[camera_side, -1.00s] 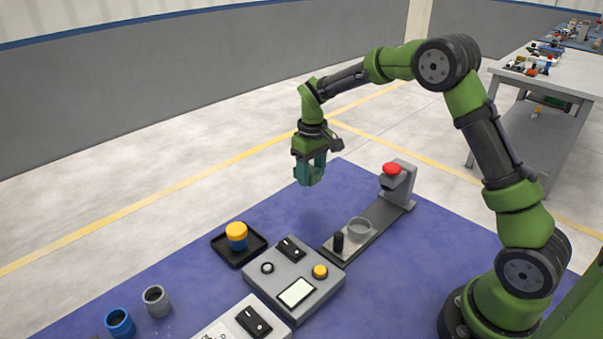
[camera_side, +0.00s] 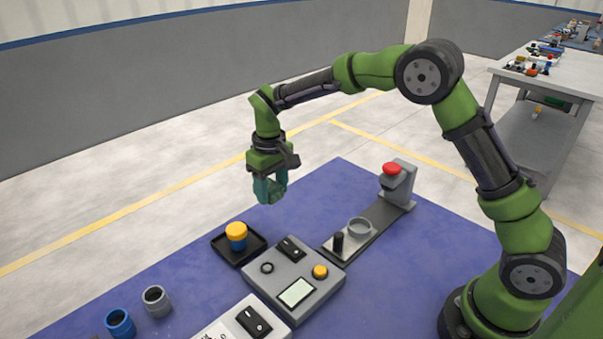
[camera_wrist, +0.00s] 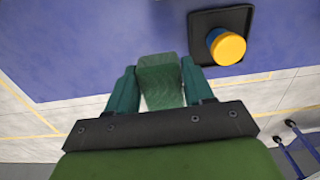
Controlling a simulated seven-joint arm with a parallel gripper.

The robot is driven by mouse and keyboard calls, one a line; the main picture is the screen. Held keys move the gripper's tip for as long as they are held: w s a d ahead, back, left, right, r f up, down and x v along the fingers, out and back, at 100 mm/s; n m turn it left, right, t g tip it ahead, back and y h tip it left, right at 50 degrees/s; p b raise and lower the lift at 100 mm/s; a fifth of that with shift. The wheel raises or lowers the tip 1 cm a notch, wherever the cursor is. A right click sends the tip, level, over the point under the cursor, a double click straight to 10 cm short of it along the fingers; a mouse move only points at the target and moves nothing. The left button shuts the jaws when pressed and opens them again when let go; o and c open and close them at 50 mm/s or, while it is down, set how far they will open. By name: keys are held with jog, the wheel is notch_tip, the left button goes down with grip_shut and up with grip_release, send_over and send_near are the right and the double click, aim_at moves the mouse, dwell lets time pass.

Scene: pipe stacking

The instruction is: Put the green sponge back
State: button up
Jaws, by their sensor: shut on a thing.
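In the side view the gripper hangs in the air above the far part of the blue mat, and the sponge is hard to tell from the fingers.
A black tray (camera_side: 217,247) holds a blue and yellow pipe stack (camera_side: 237,236), below and left of my gripper; it also shows in the wrist view (camera_wrist: 227,46). A grey control box (camera_side: 272,289), a slide fixture with red button (camera_side: 392,168) and loose pipes (camera_side: 120,323) stand nearby.

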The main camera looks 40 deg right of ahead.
aim_at(275, 228)
notch_tip(275, 228, down, 9)
jog(key=shift+f, duration=0.1)
dwell(0.3)
jog(key=shift+f, duration=0.1)
jog(key=o, duration=1)
notch_tip(275, 228, up, 12)
jog(key=shift+r, duration=0.1)
jog(key=s+d+r+m+t, duration=0.1)
jog(key=s+d+r+t, duration=0.1)
jog(key=s+r, duration=0.5)
jog(key=s+d+r+m+t+y, duration=0.1)
jog(key=s+r+t, duration=0.1)
jog(key=s, duration=0.7)
jog(key=s+d+r+m+t+y, duration=0.1)
jog(key=s+r+m+t, duration=0.1)
jog(key=s, duration=0.7)
jog(key=shift+s+d+r+t, duration=0.15)
jog(key=shift+s+r+t, duration=0.25)
jog(key=shift+t, duration=0.2)
